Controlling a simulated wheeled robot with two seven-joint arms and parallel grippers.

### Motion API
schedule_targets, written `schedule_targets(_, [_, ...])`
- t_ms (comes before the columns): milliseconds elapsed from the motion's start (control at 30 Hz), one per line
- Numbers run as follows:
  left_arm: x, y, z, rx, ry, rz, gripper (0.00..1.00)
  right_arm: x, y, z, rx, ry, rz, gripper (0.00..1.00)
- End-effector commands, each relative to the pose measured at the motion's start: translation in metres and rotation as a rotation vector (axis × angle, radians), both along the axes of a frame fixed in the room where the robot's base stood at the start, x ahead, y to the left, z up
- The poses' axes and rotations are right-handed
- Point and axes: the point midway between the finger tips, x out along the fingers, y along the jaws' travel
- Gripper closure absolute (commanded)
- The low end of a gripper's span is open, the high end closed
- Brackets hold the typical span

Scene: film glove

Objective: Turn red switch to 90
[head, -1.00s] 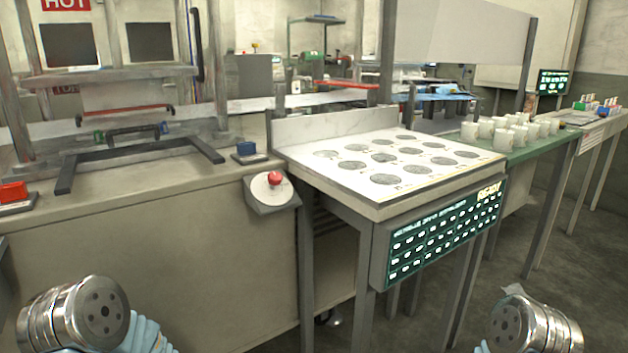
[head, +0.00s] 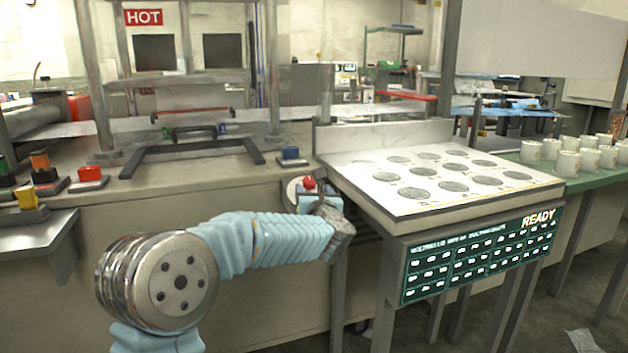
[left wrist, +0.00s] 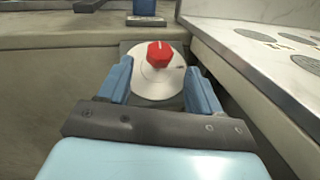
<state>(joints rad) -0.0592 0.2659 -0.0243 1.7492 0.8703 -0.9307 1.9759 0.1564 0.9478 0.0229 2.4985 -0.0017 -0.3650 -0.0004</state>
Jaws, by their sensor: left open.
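The red switch (head: 309,183) is a red knob on a round pale dial, mounted on a grey box at the front edge of the bench. In the left wrist view the red knob (left wrist: 159,54) shows a light pointer mark near its top, above the white dial plate (left wrist: 155,82). My left gripper (head: 318,198) is at the dial, its arm in a pale blue sleeve. In the left wrist view its two blue fingers (left wrist: 160,80) are open, one on each side of the dial. The knob stands between and slightly beyond them; I see no grip on it. My right gripper is not in view.
A slanted white panel with grey discs (head: 440,180) stands close right of the switch, with a green READY display (head: 480,255) below. A blue button (head: 290,156) sits behind the switch. Red (head: 90,174) and other coloured buttons are at left. White mugs (head: 568,162) stand at right.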

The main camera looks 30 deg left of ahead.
Motion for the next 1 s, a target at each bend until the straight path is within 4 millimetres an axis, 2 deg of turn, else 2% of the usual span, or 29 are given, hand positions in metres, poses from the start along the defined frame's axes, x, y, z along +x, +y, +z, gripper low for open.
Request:
schedule_targets(100, [0.022, 0.017, 0.002, 0.001, 0.002, 0.000, 0.36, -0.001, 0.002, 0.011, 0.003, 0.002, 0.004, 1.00])
schedule_targets(300, [0.046, 0.035, 0.001, 0.001, 0.002, -0.001, 0.36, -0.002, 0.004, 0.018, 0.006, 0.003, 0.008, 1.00])
schedule_targets(433, [0.052, 0.041, 0.000, 0.002, 0.002, -0.002, 0.36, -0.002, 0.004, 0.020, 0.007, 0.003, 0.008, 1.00])
schedule_targets(700, [0.054, 0.042, -0.001, 0.002, 0.002, -0.003, 0.36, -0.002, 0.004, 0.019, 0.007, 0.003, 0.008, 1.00])
schedule_targets(767, [0.054, 0.042, -0.001, 0.002, 0.002, -0.003, 0.42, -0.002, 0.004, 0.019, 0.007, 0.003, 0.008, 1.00])
schedule_targets(1000, [0.054, 0.042, -0.001, 0.002, 0.002, -0.003, 0.79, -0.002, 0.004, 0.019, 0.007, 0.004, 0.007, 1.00])
